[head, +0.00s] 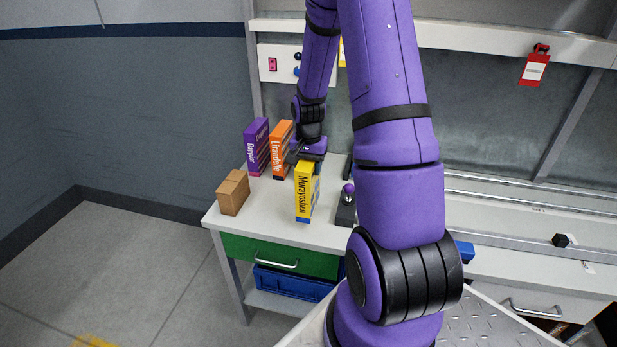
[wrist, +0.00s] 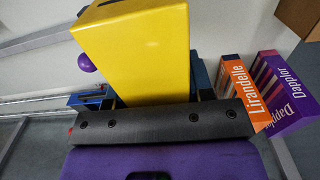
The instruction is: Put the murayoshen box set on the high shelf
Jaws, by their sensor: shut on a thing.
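The murayoshen box set (head: 303,194) is a yellow upright box with dark lettering on its spine, at the front of the white table (head: 262,222). My gripper (head: 306,160) is at its upper end and shut on it. In the wrist view the yellow box (wrist: 150,45) fills the middle between my fingers. Whether its base touches the table cannot be told. No high shelf can be made out for sure; a pale ledge (head: 480,45) runs along the wall behind my arm.
The orange Lirandelle box (head: 281,150) and purple Dapplor box (head: 256,147) stand just left of the gripper. A brown carton (head: 233,192) is at the left front. A purple-knobbed joystick (head: 347,205) stands to the right. A red tag (head: 535,68) hangs from the ledge.

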